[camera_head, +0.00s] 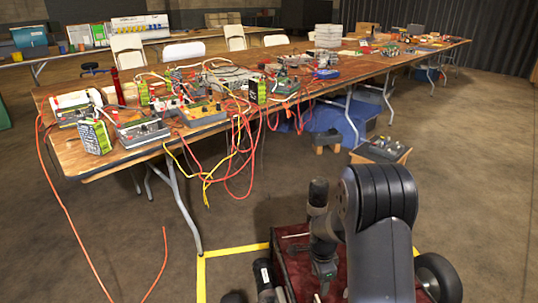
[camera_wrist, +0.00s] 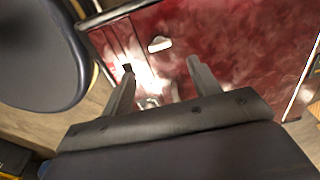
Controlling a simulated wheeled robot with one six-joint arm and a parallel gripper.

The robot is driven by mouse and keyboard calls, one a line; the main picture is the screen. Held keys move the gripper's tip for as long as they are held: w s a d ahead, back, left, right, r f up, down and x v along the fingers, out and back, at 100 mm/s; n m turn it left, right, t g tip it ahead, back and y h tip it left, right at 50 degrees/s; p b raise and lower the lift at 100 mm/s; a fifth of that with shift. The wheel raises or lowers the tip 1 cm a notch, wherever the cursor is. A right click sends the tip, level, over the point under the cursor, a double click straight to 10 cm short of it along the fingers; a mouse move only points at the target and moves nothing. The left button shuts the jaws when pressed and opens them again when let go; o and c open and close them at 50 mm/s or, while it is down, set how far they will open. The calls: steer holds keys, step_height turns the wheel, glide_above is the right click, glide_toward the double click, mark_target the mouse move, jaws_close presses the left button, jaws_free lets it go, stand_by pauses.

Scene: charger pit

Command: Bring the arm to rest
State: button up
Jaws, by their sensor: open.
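My arm stands in the lower right of the head view, bent, with its wrist hanging down over a dark red surface (camera_head: 294,234). In the wrist view my gripper (camera_wrist: 160,66) points at this red surface (camera_wrist: 235,50). Its two fingers are spread wide apart. Nothing shows between them but the red surface, a bright glare and a small pale piece (camera_wrist: 159,44). I cannot tell how far the fingertips are above the surface. In the head view the fingertips are hard to make out.
A long wooden table (camera_head: 115,157) crowded with chargers, batteries and cables runs behind the arm. Red and yellow cables hang off its front edge. A low wooden stool (camera_head: 380,150) and a blue bin (camera_head: 330,120) sit beneath or beside it. Yellow tape (camera_head: 235,250) marks the floor. Floor at right is clear.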

mark_target(318, 299)
steer(key=f+b, duration=0.2)
steer(key=f, duration=0.3)
steer(key=f+b, duration=0.2)
steer(key=f, duration=0.2)
steer(key=shift+s+d+f, duration=0.2)
steer(key=shift+f, duration=0.2)
steer(key=shift+r+n, duration=0.2)
steer(key=shift+n, duration=0.5)
steer(key=n, duration=0.3)
steer(key=shift+n, duration=0.3)
steer(key=n, duration=0.3)
steer(key=shift+n, duration=0.4)
steer(key=n, duration=0.9)
steer(key=shift+r+p, duration=0.45)
steer(key=shift+r, duration=0.9)
